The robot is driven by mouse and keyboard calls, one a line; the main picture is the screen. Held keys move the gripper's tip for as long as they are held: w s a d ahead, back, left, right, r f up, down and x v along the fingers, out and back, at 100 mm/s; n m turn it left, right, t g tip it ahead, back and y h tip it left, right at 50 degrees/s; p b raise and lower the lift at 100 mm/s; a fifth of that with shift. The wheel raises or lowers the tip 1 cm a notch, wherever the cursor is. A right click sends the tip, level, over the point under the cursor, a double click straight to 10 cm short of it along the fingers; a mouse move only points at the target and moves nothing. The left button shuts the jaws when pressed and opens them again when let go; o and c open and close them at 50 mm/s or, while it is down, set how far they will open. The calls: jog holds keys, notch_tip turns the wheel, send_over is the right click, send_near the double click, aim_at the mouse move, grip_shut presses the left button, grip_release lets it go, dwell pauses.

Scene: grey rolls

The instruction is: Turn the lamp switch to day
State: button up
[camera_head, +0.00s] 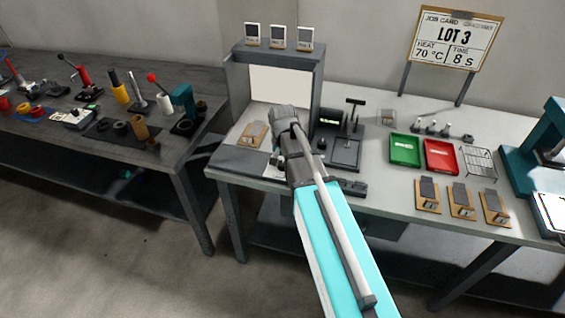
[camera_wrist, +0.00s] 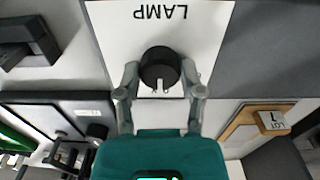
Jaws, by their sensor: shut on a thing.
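The lamp switch is a round black knob (camera_wrist: 160,66) on a white plate (camera_wrist: 112,30) marked LAMP, which reads upside down in the wrist view. A white pointer mark on the knob faces the bottom of the picture, toward my gripper's body. My gripper (camera_wrist: 160,74) has one finger on each side of the knob and is shut on it. No day marking is readable; my gripper covers the plate's lower part. In the head view my wrist hides the knob, and only a bit of the plate shows.
A booth with a pale back panel (camera_head: 281,88) stands behind my wrist, with several small cards on top. A wooden sample holder (camera_head: 253,135) lies left of my gripper. A dark device (camera_head: 328,118), green tray (camera_head: 405,150) and red tray (camera_head: 441,157) are to the right.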

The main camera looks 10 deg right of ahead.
aim_at(282, 163)
jog(key=o, duration=1.2)
jog(key=shift+c, duration=0.2)
jog(key=shift+n, duration=0.3)
jog(key=n, duration=1.1)
jog(key=shift+r+n+p, duration=0.3)
jog(key=shift+r+p, duration=0.1)
notch_tip(282, 163, up, 13)
jog(key=p, duration=1.4)
jog(key=s+m+b, duration=0.1)
jog(key=s+m, duration=0.5)
jog(key=s, duration=0.7)
jog(key=shift+s+a+f+m, duration=0.25)
jog(key=shift+s+m, duration=0.1)
jog(key=shift+m, duration=0.05)
